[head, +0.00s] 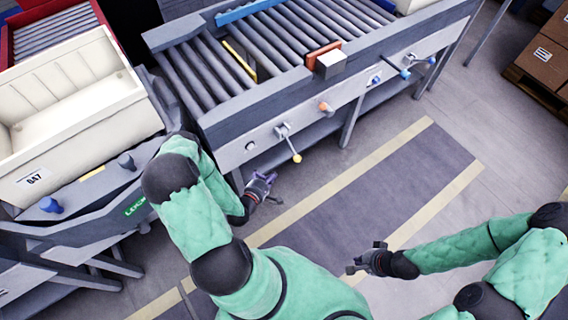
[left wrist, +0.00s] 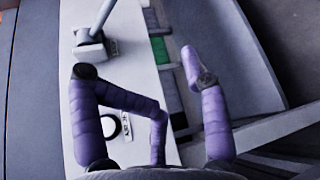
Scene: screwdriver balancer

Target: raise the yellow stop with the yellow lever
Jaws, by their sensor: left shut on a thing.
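The yellow stop (head: 239,57) is a thin yellow bar in a gap between the rollers, near the conveyor's left end. The yellow lever (head: 296,158) has a yellow knob and hangs from a pivot block on the conveyor's front side. In the left wrist view, a grey lever shaft (left wrist: 103,17) rises from its block; its knob is out of view. My left gripper (head: 262,187) is left of and below the yellow knob, apparently apart from it. Its purple fingers (left wrist: 142,65) look spread and bent, with no held thing visible. My right gripper (head: 364,258) is open and empty over the floor.
A cream tote (head: 75,105) stands at left. The striped floor before the conveyor is clear.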

